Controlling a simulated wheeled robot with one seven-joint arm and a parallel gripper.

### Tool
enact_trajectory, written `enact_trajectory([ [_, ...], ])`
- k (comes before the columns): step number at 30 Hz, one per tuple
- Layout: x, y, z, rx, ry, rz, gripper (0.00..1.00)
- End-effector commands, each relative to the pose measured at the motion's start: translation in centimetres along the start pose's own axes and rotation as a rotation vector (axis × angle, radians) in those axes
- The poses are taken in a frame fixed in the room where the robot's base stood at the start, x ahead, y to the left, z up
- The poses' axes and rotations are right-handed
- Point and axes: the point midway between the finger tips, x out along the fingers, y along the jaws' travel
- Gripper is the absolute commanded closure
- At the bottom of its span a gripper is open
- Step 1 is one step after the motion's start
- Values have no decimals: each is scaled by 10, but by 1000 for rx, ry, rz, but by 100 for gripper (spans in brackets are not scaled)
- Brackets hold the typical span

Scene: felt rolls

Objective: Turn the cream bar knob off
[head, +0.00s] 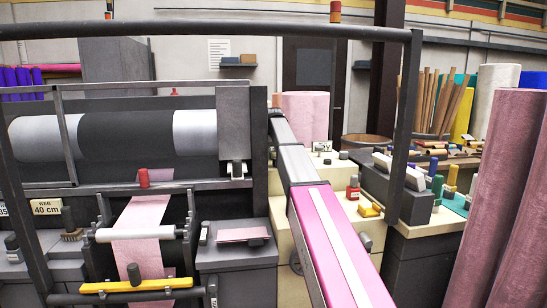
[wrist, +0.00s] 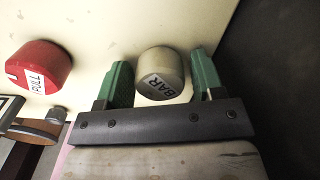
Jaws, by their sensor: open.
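The cream bar knob (wrist: 160,72) is a short round knob on a cream panel (wrist: 108,25) in the wrist view. Its face carries a white label reading BAR, which sits at a slant. My gripper (wrist: 162,80) is open, with one green finger on each side of the knob. Narrow gaps seem to show between the fingers and the knob; whether either finger touches it I cannot tell. In the head view I cannot make out the knob or my gripper's fingers.
A red knob labelled PULL (wrist: 40,67) sits left of my gripper on the same panel. A dark surface (wrist: 280,80) lies close on the right. In the head view, a dark metal rail frame (head: 200,30) spans the front, and pink rolls (head: 497,190) stand at right.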

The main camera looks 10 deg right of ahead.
Motion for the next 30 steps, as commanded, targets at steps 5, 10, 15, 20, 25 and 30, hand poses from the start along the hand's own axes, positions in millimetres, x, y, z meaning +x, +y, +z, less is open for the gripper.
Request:
enact_trajectory([
  [5, 0, 0, 0, 15, 0, 0, 38],
  [10, 0, 0, 0, 5, 0, 0, 38],
  [15, 0, 0, 0, -132, 0, 0, 38],
  [20, 0, 0, 0, -315, 0, 0, 38],
  [25, 0, 0, 0, -471, 0, 0, 38],
  [30, 0, 0, 0, -516, 0, 0, 38],
])
